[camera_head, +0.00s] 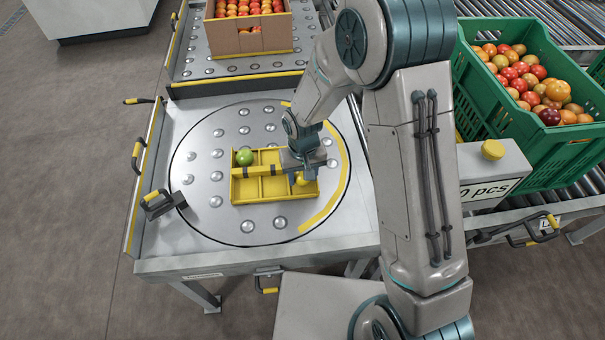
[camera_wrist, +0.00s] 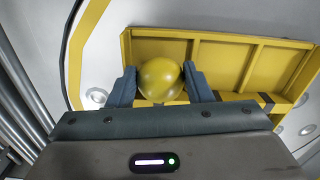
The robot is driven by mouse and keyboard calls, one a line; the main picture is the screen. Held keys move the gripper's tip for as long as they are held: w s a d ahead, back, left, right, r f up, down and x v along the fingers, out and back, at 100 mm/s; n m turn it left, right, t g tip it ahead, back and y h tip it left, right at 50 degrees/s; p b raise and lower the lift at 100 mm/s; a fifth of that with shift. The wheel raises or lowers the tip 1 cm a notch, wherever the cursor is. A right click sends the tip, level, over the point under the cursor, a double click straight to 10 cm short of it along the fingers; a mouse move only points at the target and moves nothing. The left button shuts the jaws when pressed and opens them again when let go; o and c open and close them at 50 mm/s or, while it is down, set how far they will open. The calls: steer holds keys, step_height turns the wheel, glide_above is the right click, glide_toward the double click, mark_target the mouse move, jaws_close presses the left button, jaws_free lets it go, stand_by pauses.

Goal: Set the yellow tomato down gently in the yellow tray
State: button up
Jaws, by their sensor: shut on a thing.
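The yellow tray (camera_head: 240,190) lies on the round turntable and is divided into several compartments. My gripper (camera_head: 301,178) is over its right end. It is shut on the yellow tomato (camera_wrist: 160,79), which sits between the two dark finger pads of my gripper (camera_wrist: 160,86) in the wrist view. The tomato is at or just above an end compartment of the yellow tray (camera_wrist: 217,62); I cannot tell whether it touches the floor of it. In the head view my gripper and wrist hide part of the tray. A green tomato (camera_head: 244,157) lies in the tray's far left compartment.
The turntable (camera_head: 215,222) has ball rollers and free room around the tray. A cardboard box (camera_head: 248,38) of tomatoes stands behind. A green crate (camera_head: 500,130) of mixed tomatoes is at the right, near a counter box with a yellow button (camera_head: 493,149).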

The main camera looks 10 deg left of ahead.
steer(key=shift+f+b, duration=0.5)
steer(key=shift+f, duration=0.1)
stand_by(0.3)
steer(key=o, duration=0.8)
steer(key=c, duration=0.3)
steer(key=shift+r, duration=0.1)
steer(key=shift+r+p, duration=2.45)
steer(key=shift+r, duration=1)
